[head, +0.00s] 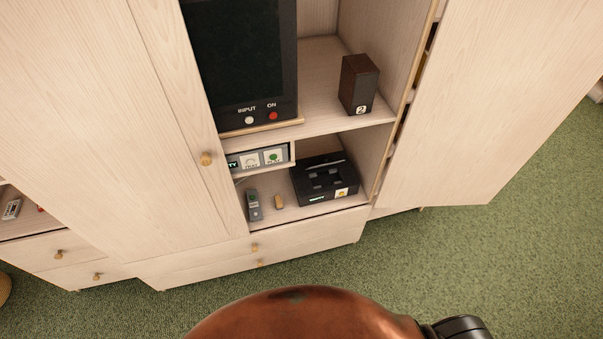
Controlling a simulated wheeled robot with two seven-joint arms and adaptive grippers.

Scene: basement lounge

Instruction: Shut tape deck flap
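A black box-shaped deck (318,187) sits on the lower shelf of the open cabinet, at its right side. It has a small green lit display and a yellow sticker on its front. Its top has dark raised parts and a thin light strip near the back. I cannot tell from this view how far its flap stands open. Neither of my grippers can be made out in the head view.
The right cabinet door (480,100) stands wide open; the left door (165,60) is shut. A screen (242,55) and speaker (358,84) stand above. Green carpet (500,250) is clear.

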